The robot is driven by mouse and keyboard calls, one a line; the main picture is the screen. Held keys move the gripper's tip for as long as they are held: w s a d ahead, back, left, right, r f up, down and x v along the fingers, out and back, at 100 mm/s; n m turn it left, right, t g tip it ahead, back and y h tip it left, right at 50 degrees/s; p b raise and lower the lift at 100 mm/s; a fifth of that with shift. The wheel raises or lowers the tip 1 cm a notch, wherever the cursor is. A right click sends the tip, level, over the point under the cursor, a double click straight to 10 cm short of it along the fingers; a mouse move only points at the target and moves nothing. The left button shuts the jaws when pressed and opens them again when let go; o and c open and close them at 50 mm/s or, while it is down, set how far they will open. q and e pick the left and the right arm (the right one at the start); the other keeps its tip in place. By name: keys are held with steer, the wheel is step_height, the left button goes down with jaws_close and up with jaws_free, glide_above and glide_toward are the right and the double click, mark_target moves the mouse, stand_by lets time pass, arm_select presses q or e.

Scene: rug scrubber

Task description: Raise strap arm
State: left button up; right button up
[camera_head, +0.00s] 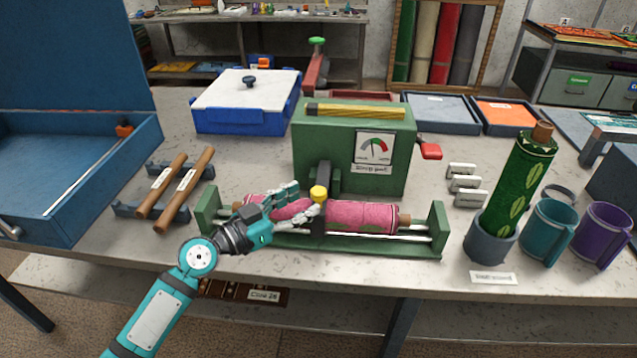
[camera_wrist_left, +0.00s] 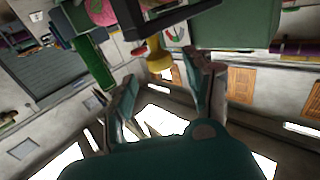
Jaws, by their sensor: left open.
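The dark strap arm (camera_head: 323,222) lies down across a pink rolled rug (camera_head: 362,218) in the green cradle in front of the strap post box (camera_head: 310,140). Its yellow knob (camera_head: 319,192) points toward the front and up. My left gripper (camera_head: 306,198) is open, its fingers just left of the knob in the head view. In the left wrist view the yellow knob (camera_wrist_left: 158,55) shows beyond and between the spread fingertips (camera_wrist_left: 166,69). I cannot tell whether a finger touches it. My right gripper is not in view.
The gauge (camera_head: 376,148) is on the box front. A red lever with a green knob (camera_head: 317,41) stands behind the box. A green roll (camera_head: 518,185) stands in a grey cup at right, beside mugs (camera_head: 548,232). Wooden rods (camera_head: 185,190) lie on a rack at left.

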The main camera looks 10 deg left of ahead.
mark_target(312, 196)
arm_select(q)
steer(key=p+x, duration=0.1)
steer(key=x, duration=0.4)
steer(key=shift+w+d, duration=0.15)
steer(key=c, duration=1.1)
steer(key=shift+w+f, duration=0.1)
